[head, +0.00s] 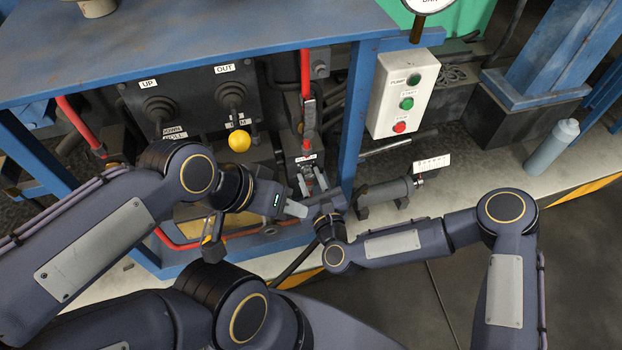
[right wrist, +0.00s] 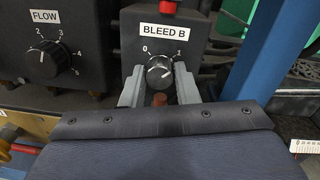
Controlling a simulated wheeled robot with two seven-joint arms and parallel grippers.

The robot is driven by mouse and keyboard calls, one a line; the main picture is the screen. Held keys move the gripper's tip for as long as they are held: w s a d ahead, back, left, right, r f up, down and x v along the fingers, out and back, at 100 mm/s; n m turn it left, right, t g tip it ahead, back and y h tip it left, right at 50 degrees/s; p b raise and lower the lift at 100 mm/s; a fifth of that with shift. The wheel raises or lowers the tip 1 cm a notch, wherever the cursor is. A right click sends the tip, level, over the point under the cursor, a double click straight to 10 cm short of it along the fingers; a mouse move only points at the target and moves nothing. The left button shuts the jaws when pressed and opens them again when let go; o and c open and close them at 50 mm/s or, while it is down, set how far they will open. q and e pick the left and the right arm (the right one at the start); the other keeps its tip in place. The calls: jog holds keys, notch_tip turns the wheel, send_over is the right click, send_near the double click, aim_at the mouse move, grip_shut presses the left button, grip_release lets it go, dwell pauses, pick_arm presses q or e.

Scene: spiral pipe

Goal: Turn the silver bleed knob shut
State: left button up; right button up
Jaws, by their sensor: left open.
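My right gripper (right wrist: 160,78) is open, with one grey finger on each side of the knob and small gaps showing. In the head view my right gripper (head: 314,180) reaches up to that box, and the knob is too small to make out. My left gripper (head: 297,208) is open and empty, just left of and below the right gripper.
A black FLOW knob (right wrist: 47,61) is left of the bleed box. A reddish-brown stub (right wrist: 160,99) is below the bleed knob. A yellow ball handle (head: 239,141), a blue post (head: 357,115) and a white button box (head: 402,95) stand around the arms.

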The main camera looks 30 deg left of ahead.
jog(key=shift+c, duration=1.2)
jog(key=shift+n, duration=0.3)
jog(key=shift+n+b, duration=0.65)
jog(key=shift+n, duration=0.25)
jog(key=n+b, duration=0.2)
jog(key=n, duration=0.4)
jog(key=shift+s+h, duration=0.1)
jog(key=shift+h, duration=0.2)
jog(key=n+b, duration=0.1)
jog(key=n, duration=0.3)
jog(key=shift+a+n+b, duration=0.1)
jog(key=shift+n+b, duration=0.2)
jog(key=n+b, duration=0.1)
jog(key=n, duration=0.3)
jog(key=shift+b, duration=0.35)
jog(key=shift+n, duration=0.4)
